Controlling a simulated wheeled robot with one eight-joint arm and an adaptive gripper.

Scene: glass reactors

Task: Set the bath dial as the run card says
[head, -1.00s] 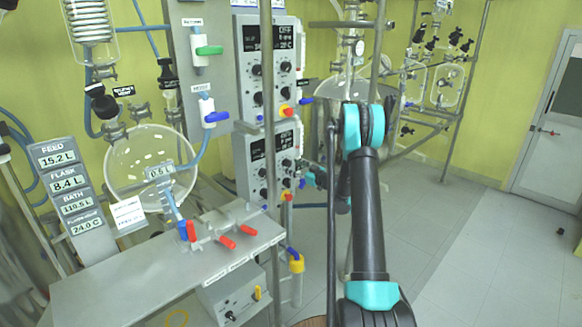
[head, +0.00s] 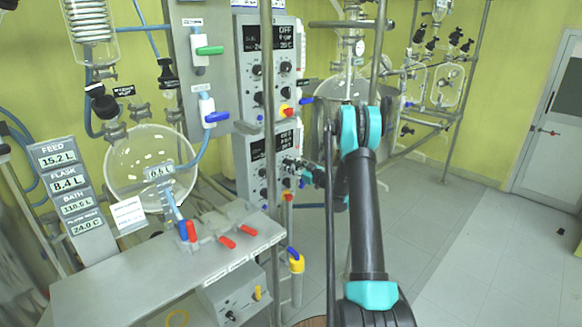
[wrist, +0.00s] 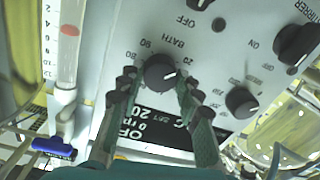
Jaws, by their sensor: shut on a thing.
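The bath dial (wrist: 160,70) is a round black knob with a white pointer line, on a pale panel marked BATH in the wrist view. The panel appears upside down there, and the pointer points to the right and slightly up in the picture. My gripper (wrist: 158,88) has one finger on each side of the dial and is shut on it. In the head view my gripper (head: 300,166) is at the lower control box (head: 250,178); the dial is too small to make out there.
A smaller black knob (wrist: 241,102) and another large knob (wrist: 296,44) sit beside the dial. A dark display (wrist: 150,130) reads OFF. A blue-handled valve (wrist: 54,147) is at lower left. In the head view, a grey bench (head: 150,280) stands left and open floor (head: 470,230) lies right.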

